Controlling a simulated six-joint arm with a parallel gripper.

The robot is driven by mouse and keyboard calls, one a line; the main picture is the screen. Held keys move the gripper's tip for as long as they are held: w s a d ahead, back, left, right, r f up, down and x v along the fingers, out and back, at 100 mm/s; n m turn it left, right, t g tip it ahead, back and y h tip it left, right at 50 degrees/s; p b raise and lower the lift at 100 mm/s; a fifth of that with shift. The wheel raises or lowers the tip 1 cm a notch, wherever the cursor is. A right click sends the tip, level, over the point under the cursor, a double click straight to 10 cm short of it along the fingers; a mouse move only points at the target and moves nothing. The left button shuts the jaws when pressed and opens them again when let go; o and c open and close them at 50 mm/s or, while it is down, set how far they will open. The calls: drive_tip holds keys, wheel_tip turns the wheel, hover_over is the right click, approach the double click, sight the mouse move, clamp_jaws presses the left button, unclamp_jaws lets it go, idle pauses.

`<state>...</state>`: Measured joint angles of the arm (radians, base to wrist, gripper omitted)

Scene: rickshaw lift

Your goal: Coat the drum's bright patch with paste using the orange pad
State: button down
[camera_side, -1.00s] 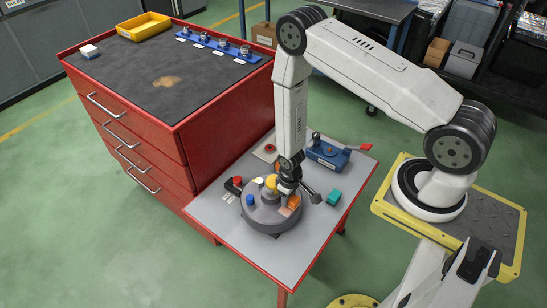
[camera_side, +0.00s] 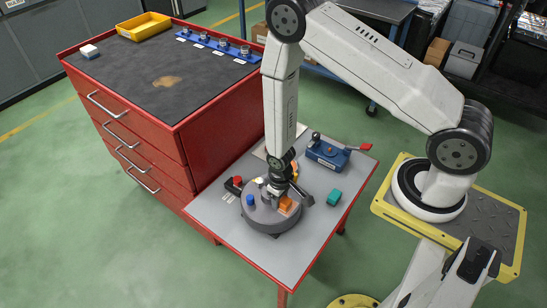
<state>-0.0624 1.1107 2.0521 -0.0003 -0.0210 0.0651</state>
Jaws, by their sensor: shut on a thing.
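The grey round drum (camera_side: 262,220) stands on the light grey top of the small red-edged table. My gripper (camera_side: 284,196) points down over the drum's right part and is shut on the orange pad (camera_side: 287,204). The pad is low over the drum's top; I cannot tell whether it touches. The bright patch is not clear to see; the pad and gripper cover that side. Paste cannot be made out at this size.
A blue knob (camera_side: 250,200) stands at the drum's left. A red-and-black piece (camera_side: 234,185) lies behind it. The red cabinet (camera_side: 220,125) borders the left.

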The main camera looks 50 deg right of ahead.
drive_tip(key=shift+r, duration=1.65)
drive_tip(key=shift+d, duration=0.1)
